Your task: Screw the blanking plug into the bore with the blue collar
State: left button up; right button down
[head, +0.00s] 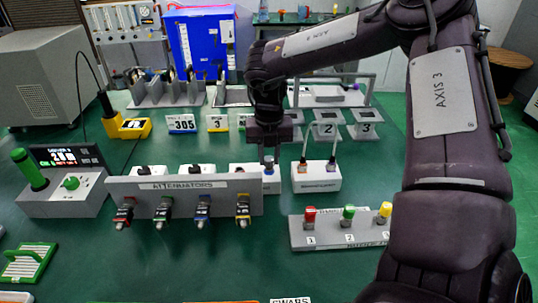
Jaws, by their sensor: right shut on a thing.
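My right gripper (269,155) comes in from the upper right and points down behind the grey attenuator rack. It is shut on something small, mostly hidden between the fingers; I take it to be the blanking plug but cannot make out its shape. Directly under the fingertips a blue patch (268,171), possibly the blue collar, shows on a white block (271,186). I cannot tell whether the held thing sits in the bore or just above it. My left gripper is not in view.
The attenuator rack (184,185) with several coloured hanging parts stands just in front of the gripper. A white box (317,178) with two upright leads is close on the right. A grey block (338,231) has red, green and yellow tops. Green table is clear at front centre.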

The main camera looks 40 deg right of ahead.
jog(key=shift+f, duration=0.3)
